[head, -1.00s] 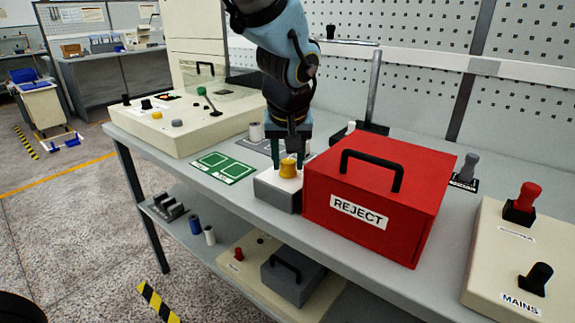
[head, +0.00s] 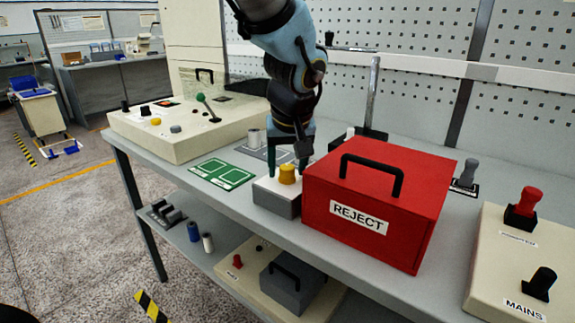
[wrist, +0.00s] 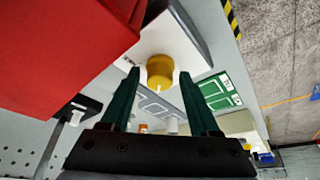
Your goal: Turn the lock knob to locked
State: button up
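A yellow knob (head: 288,174) stands on top of a small grey box with a white top (head: 276,200), left of the red REJECT box. It also shows in the wrist view (wrist: 160,70). I see no readable lock label or clear pointer on it, so I cannot tell its setting. My gripper (head: 287,163) is above the knob and points down. In the wrist view my gripper (wrist: 161,76) is open, one dark green finger on each side of the knob, with a narrow gap showing on both sides.
The red REJECT box (head: 350,245) with a black handle stands close on the right of my gripper. A green marked mat (head: 222,174) lies to the left. A cream control panel (head: 180,148) is farther left, and the MAINS panel (head: 490,258) is at the right.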

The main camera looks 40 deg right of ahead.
jog(key=shift+o, duration=0.6)
jog(key=b+v, duration=0.1)
jog(key=v, duration=0.9)
jog(key=shift+r, duration=0.35)
jog(key=shift+s+a, duration=0.1)
jog(key=shift+s, duration=0.05)
jog(key=w+a+f+n+g+y+p, duration=0.1)
jog(key=w+a+f, duration=0.3)
jog(key=w+a, duration=0.4)
jog(key=w+a+f+n+y+p, duration=0.1)
jog(key=w+a+f, duration=0.2)
jog(key=w+a, duration=0.55)
jog(key=s+a+f+n+p, duration=0.1)
jog(key=a+f, duration=0.2)
jog(key=a, duration=0.8)
jog(key=s+a+f+n+g, duration=0.1)
jog(key=s+a+f, duration=0.1)
jog(key=a, duration=0.9)
jog(key=shift+a+f+n+p, duration=0.15)
jog(key=shift+f+n+p, duration=0.25)
jog(key=shift+f, duration=0.25)
jog(key=shift+s, duration=0.1)
